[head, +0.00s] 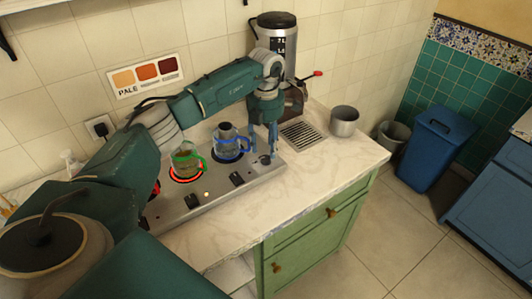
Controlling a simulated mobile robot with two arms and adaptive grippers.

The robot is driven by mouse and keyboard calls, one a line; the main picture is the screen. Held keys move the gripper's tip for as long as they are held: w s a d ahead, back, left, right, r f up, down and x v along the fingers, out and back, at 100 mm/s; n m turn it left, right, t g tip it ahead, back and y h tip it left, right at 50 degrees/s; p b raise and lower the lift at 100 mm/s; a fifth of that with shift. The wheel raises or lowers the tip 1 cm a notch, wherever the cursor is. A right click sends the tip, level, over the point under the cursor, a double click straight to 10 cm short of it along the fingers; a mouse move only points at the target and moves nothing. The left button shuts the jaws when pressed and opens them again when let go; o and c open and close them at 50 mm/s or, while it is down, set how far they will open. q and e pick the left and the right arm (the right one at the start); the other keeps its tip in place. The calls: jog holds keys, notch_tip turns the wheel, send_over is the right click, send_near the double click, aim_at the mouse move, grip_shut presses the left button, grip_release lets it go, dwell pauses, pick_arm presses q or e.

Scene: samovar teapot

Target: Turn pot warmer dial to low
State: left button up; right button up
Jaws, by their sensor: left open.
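The pot warmer (215,205) is a flat metal unit on the counter with burners and a row of black dials. One dial (192,200) is at the front near a lit orange indicator, another dial (237,178) is in the middle, and a third dial (265,160) is at the right end. A glass pot with a green handle (185,158) stands on a red-glowing burner. A glass pot with a blue handle (227,141) stands behind it to the right. My left gripper (263,153) is open, pointing down at the right-end dial; I cannot tell whether it touches. The dial markings are too small to read.
A tall dispenser (284,45) with a red-tipped lever (316,74) stands behind the gripper. A drip grate (304,134) and a metal cup (344,121) are to the right. The counter's front right (305,180) is clear.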

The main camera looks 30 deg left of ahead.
aim_at(266, 157)
pick_arm(q)
notch_tip(266, 157, up, 8)
jog(key=shift+f, duration=0.15)
dwell(0.6)
